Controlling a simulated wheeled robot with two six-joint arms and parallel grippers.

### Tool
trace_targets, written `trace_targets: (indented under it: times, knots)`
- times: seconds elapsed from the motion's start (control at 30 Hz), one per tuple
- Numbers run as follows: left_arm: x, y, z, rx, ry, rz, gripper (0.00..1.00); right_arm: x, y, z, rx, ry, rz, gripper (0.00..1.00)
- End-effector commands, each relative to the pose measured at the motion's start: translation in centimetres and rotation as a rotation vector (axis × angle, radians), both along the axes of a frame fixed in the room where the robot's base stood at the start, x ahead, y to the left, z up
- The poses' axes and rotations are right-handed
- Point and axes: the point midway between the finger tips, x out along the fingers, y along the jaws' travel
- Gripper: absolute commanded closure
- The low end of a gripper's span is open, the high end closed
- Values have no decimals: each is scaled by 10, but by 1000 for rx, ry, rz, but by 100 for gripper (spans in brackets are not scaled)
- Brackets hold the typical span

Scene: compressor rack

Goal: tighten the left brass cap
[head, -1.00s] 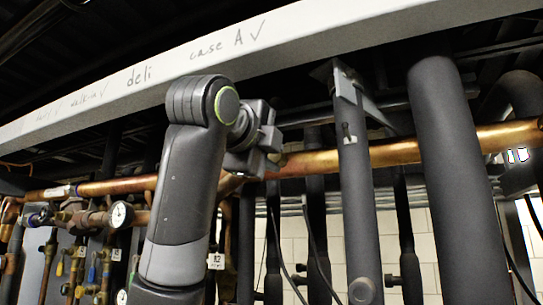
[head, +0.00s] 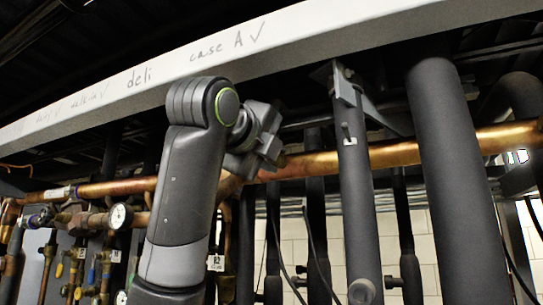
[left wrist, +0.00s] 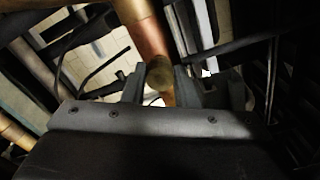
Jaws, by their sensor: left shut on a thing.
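My left gripper (head: 272,153) is up at the copper pipe, just right of my arm's round wrist joint in the head view. In the left wrist view, its two dark fingers stand on either side of a small round brass cap (left wrist: 160,76), and the gripper (left wrist: 159,88) is shut on it. The cap sits at the end of a copper pipe stub (left wrist: 150,38). In the head view only a small brass edge shows beside the fingers; the rest is hidden. My right gripper is in neither view.
A long copper pipe (head: 400,154) runs across behind the gripper. A dark insulated pipe (head: 358,210) and a thicker one (head: 455,180) stand to the right. A grey beam (head: 300,38) with handwriting crosses above. A pressure gauge (head: 121,216) and valves are at the left.

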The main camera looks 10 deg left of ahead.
Motion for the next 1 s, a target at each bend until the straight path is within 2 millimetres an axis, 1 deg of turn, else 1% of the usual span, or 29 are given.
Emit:
trace_targets:
  times: [0.03, 0.07, 0.2, 0.47, 0.57, 0.63, 0.77, 1.0]
  knots:
    - [1, -1, -2, 2, 6, -1, 97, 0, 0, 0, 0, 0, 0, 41]
    - [1, -1, -2, 2, 6, -1, 70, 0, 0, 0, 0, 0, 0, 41]
    - [1, 0, -2, 2, 5, -1, 52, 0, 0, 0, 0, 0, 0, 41]
    - [0, 0, -1, 0, 2, 0, 52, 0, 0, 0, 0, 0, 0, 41]
    - [-4, 1, -2, 0, 1, 0, 52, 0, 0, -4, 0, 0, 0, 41]
    - [-12, 3, -2, 0, -1, 0, 52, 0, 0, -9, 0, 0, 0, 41]
    - [-37, 7, -4, -1, -3, 0, 52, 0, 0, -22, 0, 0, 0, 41]
    - [-96, 19, -5, -1, -3, 0, 52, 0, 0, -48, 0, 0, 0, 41]
